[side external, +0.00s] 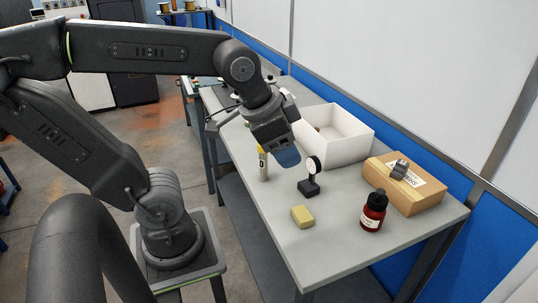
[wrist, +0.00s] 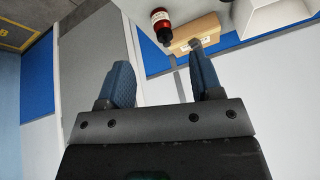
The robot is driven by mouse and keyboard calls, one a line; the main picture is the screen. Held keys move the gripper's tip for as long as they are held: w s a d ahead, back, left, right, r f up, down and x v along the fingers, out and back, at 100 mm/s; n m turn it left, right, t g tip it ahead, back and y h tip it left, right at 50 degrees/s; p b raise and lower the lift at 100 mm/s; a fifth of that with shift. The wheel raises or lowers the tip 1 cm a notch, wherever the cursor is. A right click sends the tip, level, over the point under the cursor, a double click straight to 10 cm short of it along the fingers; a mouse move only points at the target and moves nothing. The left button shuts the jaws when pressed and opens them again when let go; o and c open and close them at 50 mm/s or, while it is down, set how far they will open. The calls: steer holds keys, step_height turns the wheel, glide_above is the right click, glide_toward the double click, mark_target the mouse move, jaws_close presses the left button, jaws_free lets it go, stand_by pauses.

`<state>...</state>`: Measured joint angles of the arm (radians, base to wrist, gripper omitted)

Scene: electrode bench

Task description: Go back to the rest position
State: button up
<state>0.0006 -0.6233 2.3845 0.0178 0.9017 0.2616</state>
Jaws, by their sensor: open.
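My gripper (side external: 287,156) is raised above the grey bench (side external: 270,237) in the side external view, beside the white bin. In the wrist view its two blue fingers (wrist: 164,80) stand apart with nothing between them. My arm reaches over from the left of the side external view.
A white bin (side external: 345,145), a cardboard box (side external: 405,192) with a small grey item on top, a dark red bottle (side external: 373,212), a black dial gauge on a stand (side external: 309,186) and a yellowish block (side external: 302,216) are on the bench. A wall runs behind.

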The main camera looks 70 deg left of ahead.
steer(key=s+f+n, duration=0.1)
steer(key=s+n, duration=0.2)
steer(key=shift+s+d+f, duration=0.1)
steer(key=shift+d+f, duration=0.05)
steer(key=shift+f, duration=0.25)
